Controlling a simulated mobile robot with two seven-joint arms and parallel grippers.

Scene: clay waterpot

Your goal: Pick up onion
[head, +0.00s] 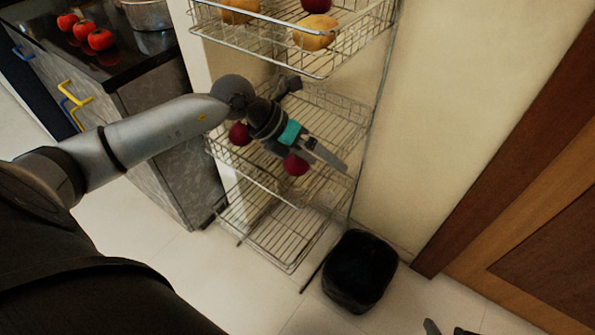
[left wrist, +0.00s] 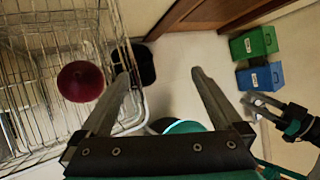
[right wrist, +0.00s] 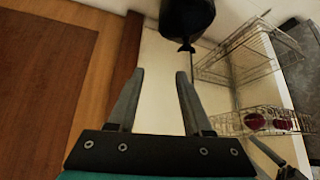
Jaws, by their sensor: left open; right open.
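Two dark red onions show in the middle basket of the wire rack, one at the left (head: 239,133) and one near my left gripper (head: 296,165). One onion (left wrist: 80,82) shows in the left wrist view, left of the fingers and outside the jaws. My left gripper (head: 328,157) is open and empty at the rack's middle level; it also shows in the left wrist view (left wrist: 160,78). My right gripper (right wrist: 160,74) is open and empty, away from the rack. Two onions (right wrist: 254,121) (right wrist: 282,123) show at the right in the right wrist view.
The wire rack's top basket (head: 335,62) holds yellow produce (head: 314,32) and another red onion (head: 316,4). A black bin (head: 360,272) stands at its foot. The counter (head: 130,48) at left carries red tomatoes (head: 100,39). Green (left wrist: 253,43) and blue (left wrist: 260,77) boxes stand by the wall.

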